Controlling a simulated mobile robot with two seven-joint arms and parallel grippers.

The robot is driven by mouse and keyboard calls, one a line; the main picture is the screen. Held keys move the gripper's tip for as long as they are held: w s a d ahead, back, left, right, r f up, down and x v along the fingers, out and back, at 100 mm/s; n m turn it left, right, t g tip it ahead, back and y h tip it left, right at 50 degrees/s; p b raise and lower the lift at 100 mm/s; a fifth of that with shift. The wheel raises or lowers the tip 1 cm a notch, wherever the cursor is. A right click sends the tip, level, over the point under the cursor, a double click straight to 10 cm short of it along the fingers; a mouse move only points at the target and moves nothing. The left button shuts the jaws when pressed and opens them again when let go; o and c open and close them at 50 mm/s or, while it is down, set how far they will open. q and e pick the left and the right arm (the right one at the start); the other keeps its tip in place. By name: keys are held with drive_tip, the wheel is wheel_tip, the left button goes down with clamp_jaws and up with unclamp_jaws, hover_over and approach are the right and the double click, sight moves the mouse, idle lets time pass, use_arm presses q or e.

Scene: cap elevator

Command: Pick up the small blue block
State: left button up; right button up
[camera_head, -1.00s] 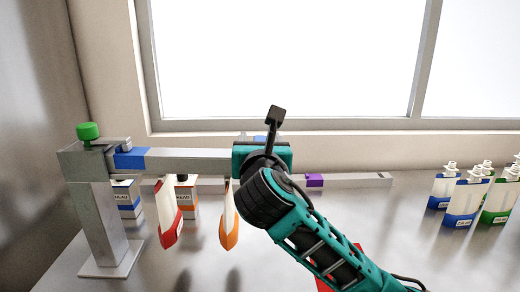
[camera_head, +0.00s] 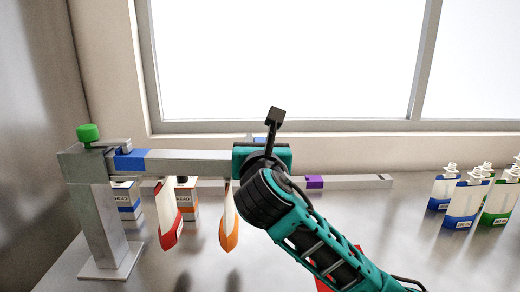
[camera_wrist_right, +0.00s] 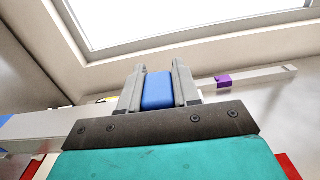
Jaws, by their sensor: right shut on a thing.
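The small blue block (camera_wrist_right: 158,90) sits between the two fingers of my right gripper (camera_wrist_right: 159,76) in the right wrist view. The fingers are shut on its sides. In the head view my right gripper (camera_head: 262,156) is over the right part of the metal bar, and it hides its own fingers and most of the block. Only a thin blue strip (camera_head: 260,138) shows above it. My left gripper is not in view.
The metal bar (camera_head: 190,162) runs from a grey post (camera_head: 105,220) with a green knob (camera_head: 88,134). It bears a blue band (camera_head: 131,158). Red (camera_head: 167,215) and orange (camera_head: 229,220) pointed pieces hang below. A rail with a purple block (camera_head: 314,182) lies behind. Bottles (camera_head: 462,205) stand right.

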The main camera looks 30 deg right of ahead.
sight(260, 138)
drive_tip(key=shift+r, duration=0.15)
wheel_tip(260, 138, up, 20)
idle(0.6)
drive_tip(key=shift+f, duration=0.2)
